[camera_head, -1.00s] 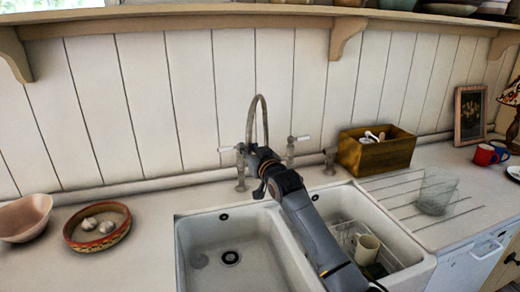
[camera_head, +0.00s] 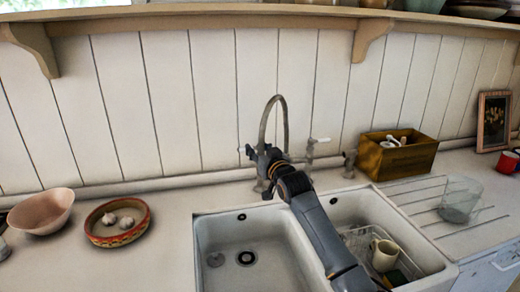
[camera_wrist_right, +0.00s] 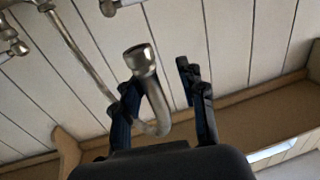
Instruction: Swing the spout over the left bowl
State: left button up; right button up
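The tap's metal spout (camera_head: 280,100) arches up behind the sink; its left, free end drops behind my right gripper (camera_head: 262,158). In the right wrist view the spout's nozzle (camera_wrist_right: 141,58) and bend show between the two fingers of my right gripper (camera_wrist_right: 165,98). The fingers stand apart, with the spout close to or touching the left finger; contact is hard to tell. My right arm crosses the divider and part of the right bowl (camera_head: 352,202). My left gripper is out of view.
A dish rack with a cream mug (camera_head: 384,255) sits in the right bowl. A wooden box (camera_head: 398,158) and a clear glass (camera_head: 459,199) stand to the right. A pink bowl (camera_head: 41,212) and a painted dish with garlic (camera_head: 117,238) are on the left counter.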

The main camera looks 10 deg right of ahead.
jog(key=shift+d+r, duration=0.15)
jog(key=shift+d, duration=0.1)
jog(key=shift+s+d, duration=0.15)
jog(key=shift+s, duration=0.4)
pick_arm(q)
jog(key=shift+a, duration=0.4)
pick_arm(e)
jog(key=v, duration=1)
jog(key=shift+s, duration=0.45)
